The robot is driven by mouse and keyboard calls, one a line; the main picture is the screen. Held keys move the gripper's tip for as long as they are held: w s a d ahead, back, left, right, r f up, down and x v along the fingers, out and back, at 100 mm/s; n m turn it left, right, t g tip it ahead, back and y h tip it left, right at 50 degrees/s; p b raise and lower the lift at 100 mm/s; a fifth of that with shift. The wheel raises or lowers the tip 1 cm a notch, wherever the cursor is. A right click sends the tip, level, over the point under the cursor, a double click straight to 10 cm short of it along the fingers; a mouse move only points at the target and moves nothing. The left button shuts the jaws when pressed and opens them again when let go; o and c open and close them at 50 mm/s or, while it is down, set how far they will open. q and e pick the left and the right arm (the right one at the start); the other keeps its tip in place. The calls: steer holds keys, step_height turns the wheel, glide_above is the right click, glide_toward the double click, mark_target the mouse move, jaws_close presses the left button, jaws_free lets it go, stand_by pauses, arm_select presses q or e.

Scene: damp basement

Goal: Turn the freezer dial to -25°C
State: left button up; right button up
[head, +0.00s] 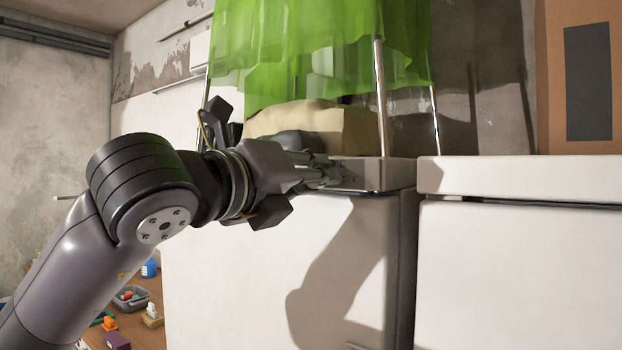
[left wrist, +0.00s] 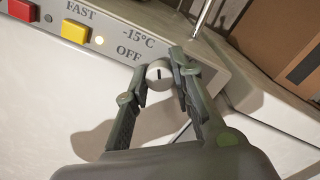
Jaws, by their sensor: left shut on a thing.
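The freezer dial (left wrist: 153,71) is a small round pale knob with a dark mark, seen between my left fingers in the left wrist view. Printed labels "-15°C" and "OFF" stand above and left of it; no -25°C label shows. My left gripper (left wrist: 160,72) is shut on the dial, one finger on each side. In the head view the left gripper (head: 318,170) reaches the grey panel (head: 365,174) at the top front of the white freezer (head: 245,245); the dial is hidden there. My right gripper is out of view.
A red button (left wrist: 22,10), a yellow button (left wrist: 75,31) and a lit lamp (left wrist: 99,40) sit on the panel. A pale sack (head: 355,128) and green curtain (head: 320,50) are above. Another white appliance (head: 510,260) and a cardboard box (head: 555,75) are at right.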

arm_select(q)
jaws_close()
steer(key=shift+m+h+b, duration=0.5)
steer(key=shift+m+b, duration=4.7)
steer(key=shift+m, duration=7)
steer(key=shift+f, duration=0.1)
steer(key=o, duration=0.9)
jaws_free()
steer(key=shift+o, duration=0.2)
steer(key=shift+a, duration=0.1)
